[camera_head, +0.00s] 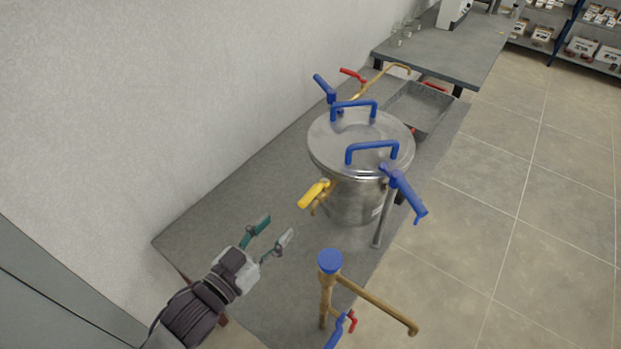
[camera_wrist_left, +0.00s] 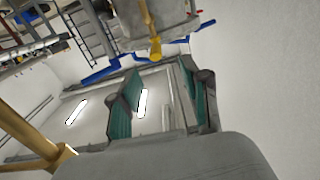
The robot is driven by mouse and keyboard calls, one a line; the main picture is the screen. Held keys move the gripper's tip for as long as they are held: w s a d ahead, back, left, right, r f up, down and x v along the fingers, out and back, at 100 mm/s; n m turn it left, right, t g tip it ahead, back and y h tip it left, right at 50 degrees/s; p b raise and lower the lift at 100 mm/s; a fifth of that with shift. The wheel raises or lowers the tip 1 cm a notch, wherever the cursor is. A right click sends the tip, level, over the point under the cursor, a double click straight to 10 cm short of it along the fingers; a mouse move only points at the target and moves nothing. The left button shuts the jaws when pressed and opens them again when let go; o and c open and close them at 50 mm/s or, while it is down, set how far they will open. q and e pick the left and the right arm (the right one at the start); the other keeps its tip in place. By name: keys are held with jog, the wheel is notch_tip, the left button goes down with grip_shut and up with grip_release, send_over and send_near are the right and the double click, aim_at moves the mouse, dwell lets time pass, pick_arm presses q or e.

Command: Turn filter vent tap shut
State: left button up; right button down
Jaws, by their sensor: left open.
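A steel filter vessel (camera_head: 345,195) with a lid and blue lid handles stands on the grey bench. A tap with a yellow lever (camera_head: 314,194) sticks out of its left side; I cannot tell for sure whether it is the vent tap. Blue-levered taps sit at the vessel's right (camera_head: 407,194) and behind it (camera_head: 325,88). My left gripper (camera_head: 271,233) is open and empty, left of and nearer than the yellow lever, apart from it. In the left wrist view, the gripper (camera_wrist_left: 163,85) shows teal pads, with a yellow end (camera_wrist_left: 155,48) beyond them. My right gripper is not in view.
A brass pipe with a blue cap (camera_head: 330,262) and small red and blue levers rises in front of the vessel. A sink (camera_head: 416,104) lies behind the vessel. The white wall borders the bench on the left. Bare bench (camera_head: 235,205) lies left of the vessel.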

aim_at(315, 188)
pick_arm(q)
jog(key=shift+h, duration=0.3)
jog(key=p+x, duration=0.1)
jog(key=x, duration=0.7)
jog(key=r+p+x, duration=0.1)
jog(key=x, duration=0.3)
jog(key=shift+s+d+p, duration=0.1)
jog(key=shift+d+p, duration=0.2)
jog(key=shift+x, duration=0.8)
jog(key=shift+c, duration=0.2)
grip_shut()
jog(key=shift+a, duration=0.1)
